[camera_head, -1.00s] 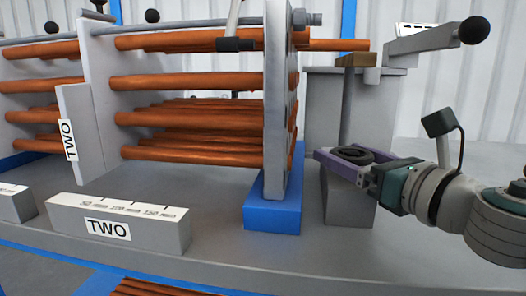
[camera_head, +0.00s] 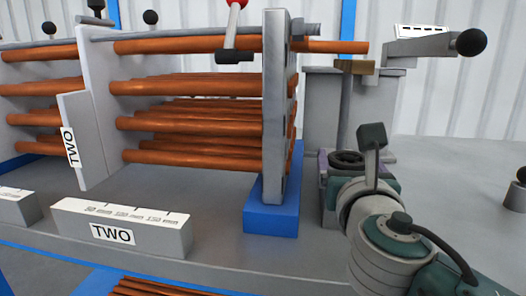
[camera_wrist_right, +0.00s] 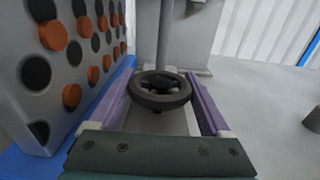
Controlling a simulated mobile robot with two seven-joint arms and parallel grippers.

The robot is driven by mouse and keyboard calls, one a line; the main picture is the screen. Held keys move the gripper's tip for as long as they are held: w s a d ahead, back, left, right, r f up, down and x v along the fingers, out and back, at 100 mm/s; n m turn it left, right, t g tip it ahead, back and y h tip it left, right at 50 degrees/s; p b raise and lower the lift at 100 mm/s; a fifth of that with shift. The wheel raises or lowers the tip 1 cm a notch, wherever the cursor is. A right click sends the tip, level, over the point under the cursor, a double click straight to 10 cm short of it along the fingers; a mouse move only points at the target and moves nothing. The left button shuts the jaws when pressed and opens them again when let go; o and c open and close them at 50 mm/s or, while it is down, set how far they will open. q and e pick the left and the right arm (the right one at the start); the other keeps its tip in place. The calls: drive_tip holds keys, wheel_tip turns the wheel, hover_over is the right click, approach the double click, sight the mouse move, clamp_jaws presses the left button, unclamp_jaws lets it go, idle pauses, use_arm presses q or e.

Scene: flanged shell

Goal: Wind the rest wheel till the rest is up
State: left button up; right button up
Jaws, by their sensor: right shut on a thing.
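The rest wheel (camera_head: 347,158) is a dark, flat handwheel low on the grey rest stand. In the right wrist view the wheel (camera_wrist_right: 160,101) lies between my purple fingers. My right gripper (camera_head: 342,169) is shut on it, its forearm coming from the near right. A thin upright post rises from the wheel to the rest (camera_head: 355,66), a small brown block at the top. The rest sits just below the end of a copper tube (camera_head: 335,47) that sticks out of the flanged plate (camera_head: 275,110). Whether they touch, I cannot tell. My left gripper is out of view.
The plate with the copper tubes stands on a blue base (camera_head: 271,218) close left of the wheel. A grey arm with a black ball (camera_head: 471,42) overhangs at upper right. A label block marked TWO (camera_head: 122,228) sits front left. The bench at right is mostly clear.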

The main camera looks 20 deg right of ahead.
drive_tip(key=m+g+h+b, duration=0.1)
drive_tip(key=m+g+h, duration=0.1)
drive_tip(key=h, duration=0.1)
drive_tip(key=shift+m, duration=0.4)
drive_tip(key=shift+s+d+m+g+h+b, duration=0.15)
drive_tip(key=shift+m+g+h+b, duration=0.65)
drive_tip(key=shift+m+g+h, duration=0.9)
drive_tip(key=shift+g, duration=0.5)
drive_tip(key=o, duration=1.2)
drive_tip(key=shift+s+a, duration=0.25)
drive_tip(key=shift+a, duration=0.2)
drive_tip(key=p+v, duration=0.1)
drive_tip(key=v, duration=0.8)
drive_tip(key=shift+p, duration=0.35)
